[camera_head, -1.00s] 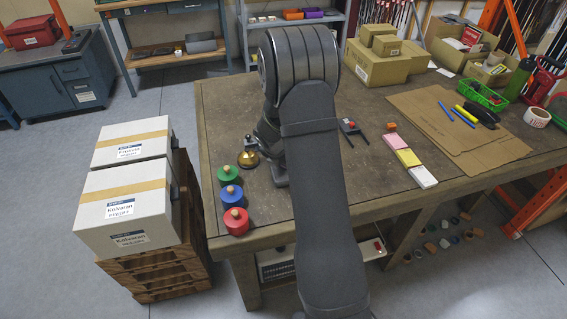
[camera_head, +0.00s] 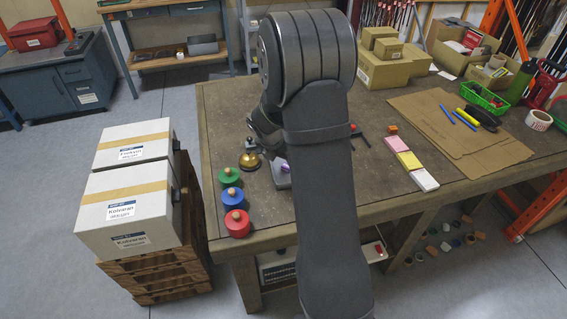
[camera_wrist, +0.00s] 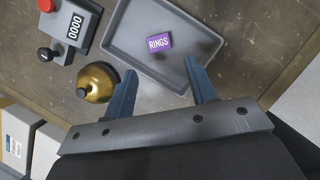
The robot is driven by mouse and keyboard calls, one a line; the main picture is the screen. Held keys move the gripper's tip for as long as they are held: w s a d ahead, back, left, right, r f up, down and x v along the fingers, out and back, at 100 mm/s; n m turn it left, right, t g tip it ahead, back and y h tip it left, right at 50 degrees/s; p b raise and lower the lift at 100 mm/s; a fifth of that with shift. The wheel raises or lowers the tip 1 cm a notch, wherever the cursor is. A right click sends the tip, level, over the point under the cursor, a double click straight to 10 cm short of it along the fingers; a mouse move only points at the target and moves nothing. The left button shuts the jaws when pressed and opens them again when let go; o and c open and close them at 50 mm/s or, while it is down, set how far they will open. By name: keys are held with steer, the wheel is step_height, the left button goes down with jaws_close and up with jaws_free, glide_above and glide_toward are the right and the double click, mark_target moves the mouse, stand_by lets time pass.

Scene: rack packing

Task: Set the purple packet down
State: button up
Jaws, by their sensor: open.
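The purple packet (camera_wrist: 159,43), lettered RINGS, lies flat in a shallow grey tray (camera_wrist: 119,30) in the wrist view. My gripper (camera_wrist: 160,67) is open, its two blue-grey fingers apart and empty. The fingertips show below the packet in the picture, one on each side, with a gap to it. In the head view my arm hides most of the tray (camera_head: 281,180), and only a small purple bit of the packet (camera_head: 285,167) shows beside the arm.
A brass bell (camera_wrist: 97,82) and a grey counter box (camera_wrist: 72,28) with a red button stand left of the tray. Green (camera_head: 228,175), blue (camera_head: 232,197) and red (camera_head: 237,223) knobbed discs line the table's left edge. Pink, yellow and white blocks (camera_head: 409,160) lie right of my arm.

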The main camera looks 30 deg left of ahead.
steer(key=v, duration=0.5)
steer(key=shift+r, duration=0.1)
steer(key=x, duration=1.2)
steer(key=shift+f, duration=0.3)
steer(key=shift+w+r, duration=0.1)
steer(key=shift+r, duration=1.15)
steer(key=shift+f, duration=0.1)
